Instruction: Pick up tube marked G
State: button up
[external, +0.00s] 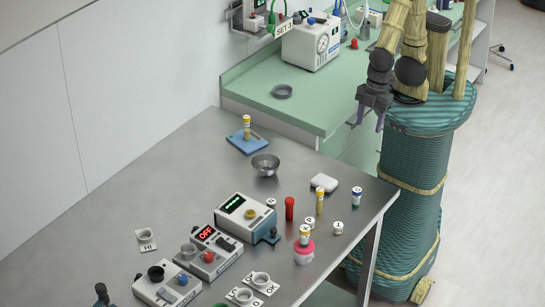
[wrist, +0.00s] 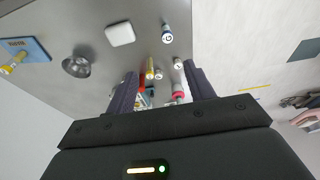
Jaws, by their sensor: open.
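The tube marked G (wrist: 167,34) stands near the table's edge in the wrist view, white with a blue part and a dark G on its face. In the external view I take it to be the blue-and-white tube (external: 356,196) near the table's right edge, right of the white box; its letter is too small to read there. My gripper (external: 367,125) hangs above and beyond the table's right corner, well apart from the tube. Its two dark fingers are spread with nothing between them in the wrist view (wrist: 160,70).
A white box (external: 324,182) lies left of the tube. A yellow tube (external: 320,201), a red cylinder (external: 289,208) and small white pieces marked 1 (external: 338,228) and 2 stand nearby. A metal bowl (external: 265,165) and blue pad (external: 238,144) lie farther left. Devices crowd the front.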

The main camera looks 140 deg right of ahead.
jog(key=w+a+f+n+t+h+b, duration=0.1)
jog(key=a+f+n+t+h+b, duration=0.3)
jog(key=a+f+n+h+b, duration=0.6)
jog(key=a+f+n+h, duration=0.6)
jog(key=a+f+n, duration=0.2)
jog(key=f+n, duration=0.4)
jog(key=shift+w+f+n, duration=0.2)
jog(key=shift+f+n, duration=0.05)
jog(key=shift+n, duration=0.05)
jog(key=p, duration=0.3)
send_near(356, 197)
jog(key=d, duration=0.3)
jog(key=w+d+r, duration=0.1)
jog(key=shift+w+d, duration=0.1)
jog(key=shift+d, duration=0.3)
